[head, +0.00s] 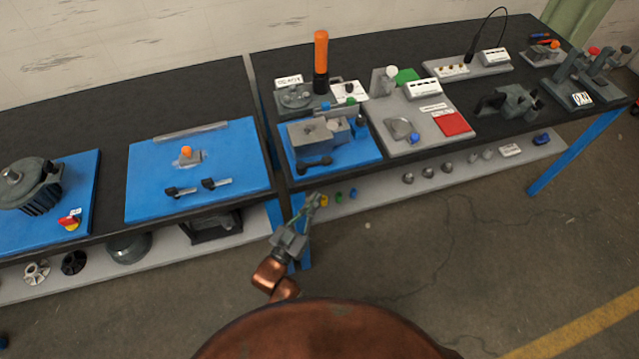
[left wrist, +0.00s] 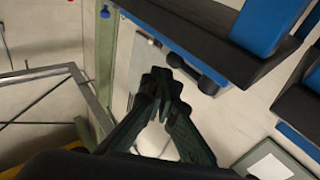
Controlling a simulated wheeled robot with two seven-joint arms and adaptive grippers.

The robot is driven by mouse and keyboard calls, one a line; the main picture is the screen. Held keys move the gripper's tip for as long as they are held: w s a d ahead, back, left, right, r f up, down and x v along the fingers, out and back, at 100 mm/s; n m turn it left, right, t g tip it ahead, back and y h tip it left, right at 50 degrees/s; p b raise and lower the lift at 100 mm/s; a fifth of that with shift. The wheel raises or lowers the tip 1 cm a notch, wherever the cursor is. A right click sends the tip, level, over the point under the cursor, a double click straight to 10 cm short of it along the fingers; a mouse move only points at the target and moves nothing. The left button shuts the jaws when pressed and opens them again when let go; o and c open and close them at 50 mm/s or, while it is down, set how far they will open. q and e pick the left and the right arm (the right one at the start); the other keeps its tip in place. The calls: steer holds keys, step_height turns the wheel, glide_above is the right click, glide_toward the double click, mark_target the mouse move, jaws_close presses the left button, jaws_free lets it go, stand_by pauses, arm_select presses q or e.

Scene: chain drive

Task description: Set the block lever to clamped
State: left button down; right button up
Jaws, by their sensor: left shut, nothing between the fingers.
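A grey block unit (head: 318,132) with a black bar handle (head: 313,163) at its front stands on a blue plate (head: 357,160) at the middle of the bench. A small grey block with an orange knob (head: 186,151) sits on the blue board (head: 235,150) to the left. I cannot tell which part is the block lever or how it is set. My left gripper (head: 314,200) is shut and empty, in front of and below the bench edge, apart from both blocks. In the left wrist view its fingertips (left wrist: 163,85) meet with nothing between them. My right gripper is out of view.
An upright orange handle (head: 321,52) rises behind the grey block unit. A grey motor (head: 32,185) stands far left. A lower shelf (head: 385,190) holds small parts. The floor in front is clear.

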arm_select(q)
steer(key=v, duration=0.5)
steer(key=shift+s+d, duration=0.25)
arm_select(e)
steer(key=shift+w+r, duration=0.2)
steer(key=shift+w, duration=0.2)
